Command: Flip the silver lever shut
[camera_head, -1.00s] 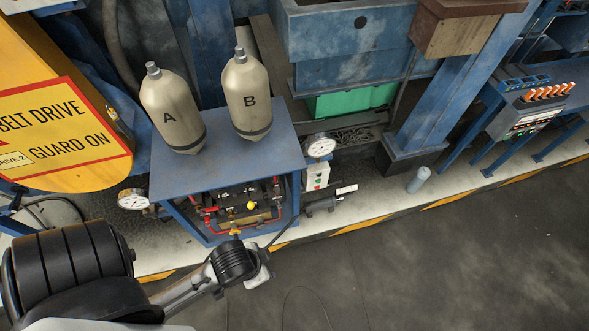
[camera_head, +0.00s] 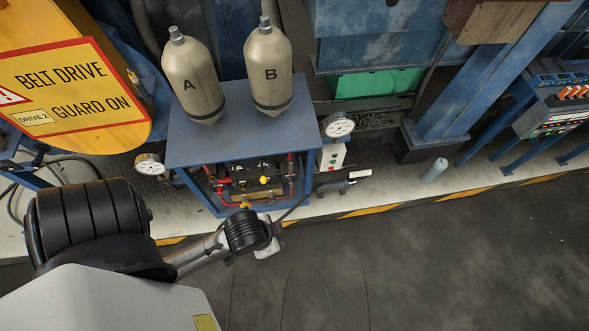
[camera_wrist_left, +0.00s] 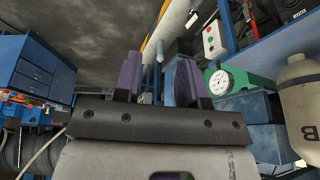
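I cannot pick out the silver lever in either view. The blue stand (camera_head: 190,141) holds pipework (camera_head: 250,186) with red pipes and a yellow knob (camera_head: 264,180) in its open front. My left arm reaches to the front lower edge of this stand, and the wrist covers part of what is behind it. In the left wrist view my left gripper (camera_wrist_left: 157,80) has its two purple fingers apart, with no object visibly held between them. Its fingertips are not clear in the head view. My right gripper is not in view.
Tanks A (camera_head: 190,75) and B (camera_head: 268,70) stand on top of the stand. Gauges flank it at left (camera_head: 150,164) and right (camera_head: 339,125). A yellow belt guard (camera_head: 75,90) is at left. The dark floor in front is clear.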

